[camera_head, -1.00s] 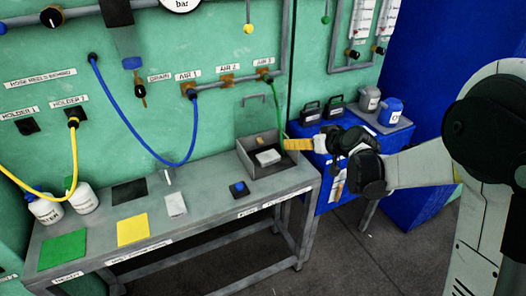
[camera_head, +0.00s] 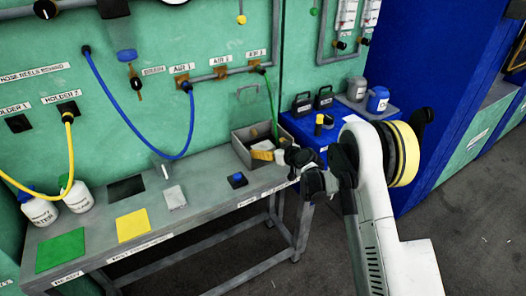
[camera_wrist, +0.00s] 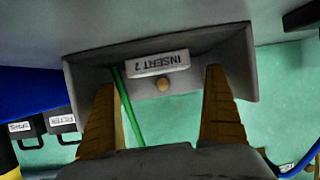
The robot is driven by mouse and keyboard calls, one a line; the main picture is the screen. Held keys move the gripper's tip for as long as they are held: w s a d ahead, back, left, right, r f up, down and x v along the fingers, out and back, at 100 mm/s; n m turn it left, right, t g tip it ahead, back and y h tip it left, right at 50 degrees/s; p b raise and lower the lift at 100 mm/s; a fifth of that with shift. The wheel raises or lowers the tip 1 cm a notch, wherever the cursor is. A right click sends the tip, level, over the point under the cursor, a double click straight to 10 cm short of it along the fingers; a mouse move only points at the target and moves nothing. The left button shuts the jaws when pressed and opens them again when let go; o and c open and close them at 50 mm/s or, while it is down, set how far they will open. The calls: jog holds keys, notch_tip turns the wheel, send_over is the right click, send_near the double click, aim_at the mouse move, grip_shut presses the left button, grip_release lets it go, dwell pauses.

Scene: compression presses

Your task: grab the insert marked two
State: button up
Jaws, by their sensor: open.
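The white insert, labelled "INSERT 2", lies in a grey open box (camera_head: 240,151) on the back right of the bench. In the wrist view the insert (camera_wrist: 155,64) shows with its label upside down, inside the box (camera_wrist: 85,68). In the head view my gripper (camera_head: 262,153) is at the box and mostly hides the insert. In the wrist view my gripper (camera_wrist: 162,95) is open, its two yellow fingers apart, with the insert ahead between their lines and nothing held. A small round tan knob (camera_wrist: 162,85) shows between the fingers.
A blue cabinet (camera_head: 310,150) with black cases stands to the right. A blue button box (camera_head: 237,180) and coloured mats lie on the bench.

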aim_at(262, 145)
jog(key=b+x, duration=0.1)
jog(key=x, duration=0.3)
jog(key=shift+a+f, duration=0.1)
jog(key=shift+f, duration=0.15)
jog(key=c, duration=1.4)
jog(key=shift+r, duration=0.1)
jog(key=shift+r, duration=0.1)
